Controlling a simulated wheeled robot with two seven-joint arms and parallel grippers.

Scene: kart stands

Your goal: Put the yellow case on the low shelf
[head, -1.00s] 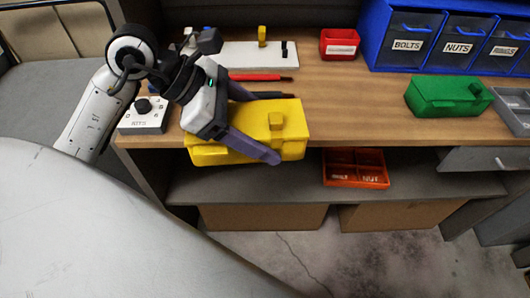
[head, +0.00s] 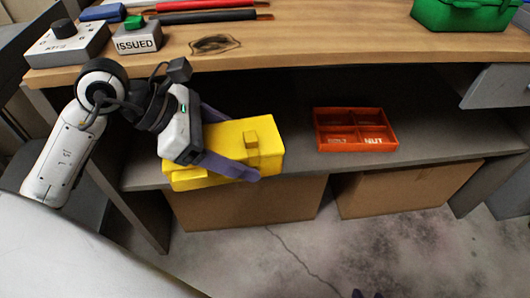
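The yellow case (head: 262,160) has a small block-shaped knob on its lid and is slightly tilted in the picture. The case is at the front edge of the low shelf (head: 420,135), below the worktop, and overhangs that edge in the picture. I cannot tell whether it touches the shelf.
An orange divided tray (head: 355,142) stands on the low shelf to the right, with bare shelf between it and the case. The wooden worktop (head: 330,40) overhangs the shelf. Cardboard boxes (head: 405,188) stand underneath. An ISSUED block (head: 137,40) sits on the worktop.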

